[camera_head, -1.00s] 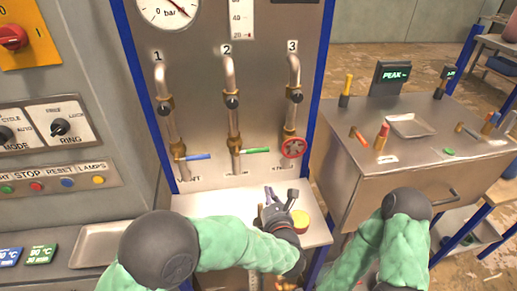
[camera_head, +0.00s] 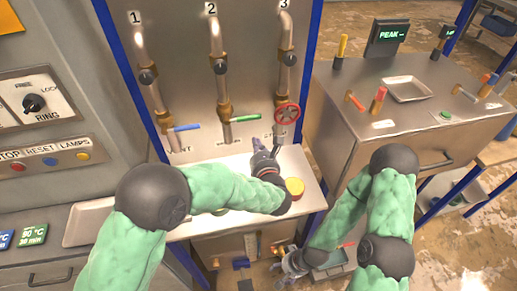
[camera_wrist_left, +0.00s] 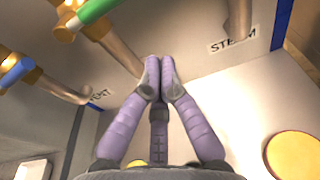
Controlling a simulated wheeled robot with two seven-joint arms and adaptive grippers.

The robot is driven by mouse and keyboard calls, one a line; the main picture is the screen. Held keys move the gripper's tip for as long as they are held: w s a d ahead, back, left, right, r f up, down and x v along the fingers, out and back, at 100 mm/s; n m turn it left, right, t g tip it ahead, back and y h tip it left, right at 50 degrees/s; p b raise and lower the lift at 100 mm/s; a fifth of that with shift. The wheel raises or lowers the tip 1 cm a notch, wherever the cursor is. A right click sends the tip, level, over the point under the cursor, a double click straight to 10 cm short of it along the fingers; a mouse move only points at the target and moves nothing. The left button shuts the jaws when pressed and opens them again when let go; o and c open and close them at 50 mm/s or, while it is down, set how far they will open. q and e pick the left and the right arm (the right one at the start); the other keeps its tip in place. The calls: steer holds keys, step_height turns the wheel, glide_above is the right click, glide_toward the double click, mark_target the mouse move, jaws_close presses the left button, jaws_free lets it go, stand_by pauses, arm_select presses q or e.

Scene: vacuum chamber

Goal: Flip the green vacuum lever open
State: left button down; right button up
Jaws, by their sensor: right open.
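The green vacuum lever (camera_head: 246,118) sticks out to the right, roughly level, from the foot of the middle pipe marked 2. In the left wrist view the green lever (camera_wrist_left: 94,11) is at the upper left. My left gripper (camera_head: 266,141) is just below and right of this lever, apart from it, and empty. Its prongs stand apart in the head view; in the left wrist view two finger tips (camera_wrist_left: 160,62) lie side by side. My right gripper (camera_head: 286,264) is low, beneath the white shelf, open and empty as far as it shows.
A blue lever (camera_head: 185,127) is on pipe 1, and a red handwheel (camera_head: 287,114) on pipe 3, close to my left gripper. A round yellow-topped object (camera_head: 295,186) stands on the white shelf (camera_head: 312,193). A metal cabinet (camera_head: 425,125) stands at the right.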

mark_target(249, 118)
arm_select(q)
steer(key=w+r, duration=0.2)
steer(key=w, duration=0.1)
steer(key=w+a+r, duration=0.1)
steer(key=shift+w, duration=0.3)
steer(key=shift+d+r+b, duration=0.1)
steer(key=shift+d+b, duration=0.05)
steer(key=shift+b, duration=0.2)
